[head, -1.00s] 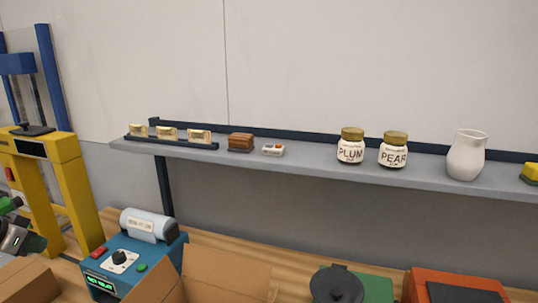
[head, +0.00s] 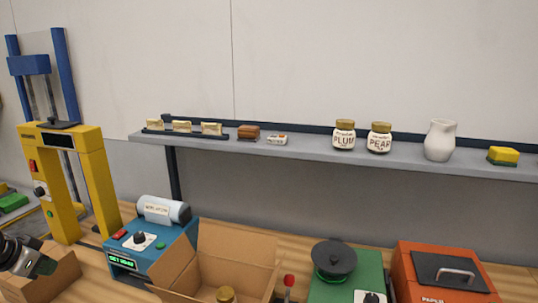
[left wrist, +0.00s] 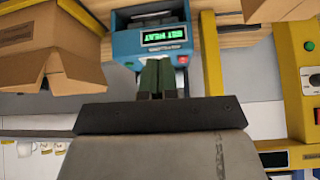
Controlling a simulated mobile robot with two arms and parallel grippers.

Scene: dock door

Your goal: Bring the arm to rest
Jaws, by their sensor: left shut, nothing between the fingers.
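My left gripper (head: 48,266) shows at the lower left of the head view, dark with a greenish finger end, in front of a cardboard box at the bench's left end. In the left wrist view its two green fingers (left wrist: 162,75) are together and empty. They point toward the blue machine (left wrist: 151,42) with a lit green display, and a gap to it seems to remain. The blue machine (head: 150,245) also stands on the bench in the head view. My right gripper is in neither view.
A yellow frame (head: 98,185) stands behind my left gripper. A green machine (head: 350,285) and an orange one (head: 405,275) stand to the right. A grey shelf (head: 310,155) bears jars and a white jug (head: 440,140).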

